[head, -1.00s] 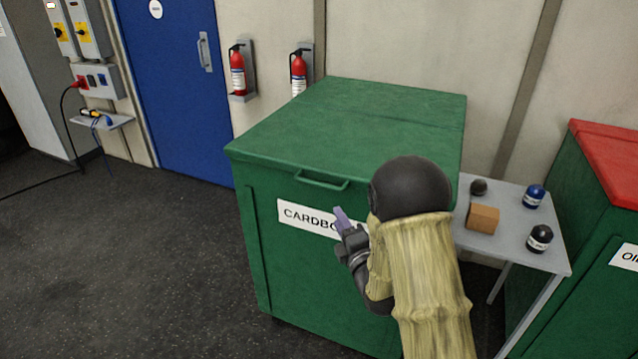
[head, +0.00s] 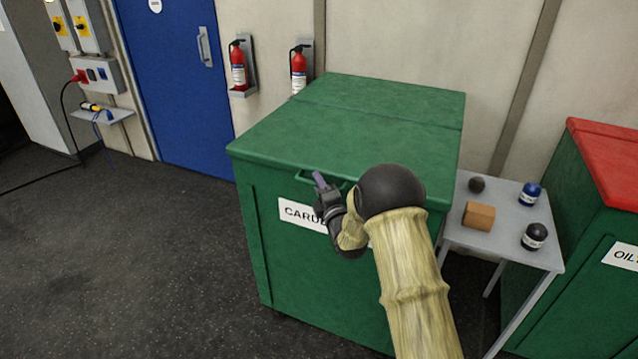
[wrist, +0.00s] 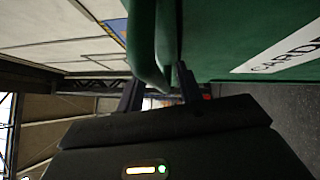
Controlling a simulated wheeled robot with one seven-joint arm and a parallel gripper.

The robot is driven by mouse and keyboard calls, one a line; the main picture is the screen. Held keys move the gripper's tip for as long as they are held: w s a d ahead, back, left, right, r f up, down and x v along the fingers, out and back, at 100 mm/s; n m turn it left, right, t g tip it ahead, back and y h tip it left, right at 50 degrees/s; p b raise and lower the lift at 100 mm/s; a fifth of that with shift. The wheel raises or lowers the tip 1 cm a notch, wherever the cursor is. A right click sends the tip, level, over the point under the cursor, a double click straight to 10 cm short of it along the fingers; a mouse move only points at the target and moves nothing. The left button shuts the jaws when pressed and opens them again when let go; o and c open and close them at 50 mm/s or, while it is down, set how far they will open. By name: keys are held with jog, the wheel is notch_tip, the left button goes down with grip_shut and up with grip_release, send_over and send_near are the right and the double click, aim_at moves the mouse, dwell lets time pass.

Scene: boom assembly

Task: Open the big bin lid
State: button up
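The big green bin (head: 290,265) has a "CARDBOARD" label on its front, partly hidden by my arm. Its green lid (head: 340,125) lies flat and closed. The green lid handle (head: 304,178) runs along the lid's front edge, partly hidden by my gripper (head: 319,179). In the wrist view the handle bar (wrist: 142,45) reaches down between the two dark fingers of my gripper (wrist: 158,75). The fingers stand apart, one on each side of the bar. I cannot tell whether either touches it.
A small grey table (head: 465,237) with a brown box (head: 479,215) and jars stands right of the bin. A red-lidded green bin (head: 610,165) is farther right. Fire extinguishers (head: 238,66) hang behind. The floor at left is clear.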

jog(key=shift+w, duration=0.15)
jog(key=shift+c, duration=0.3)
grip_shut()
jog(key=shift+a, duration=0.1)
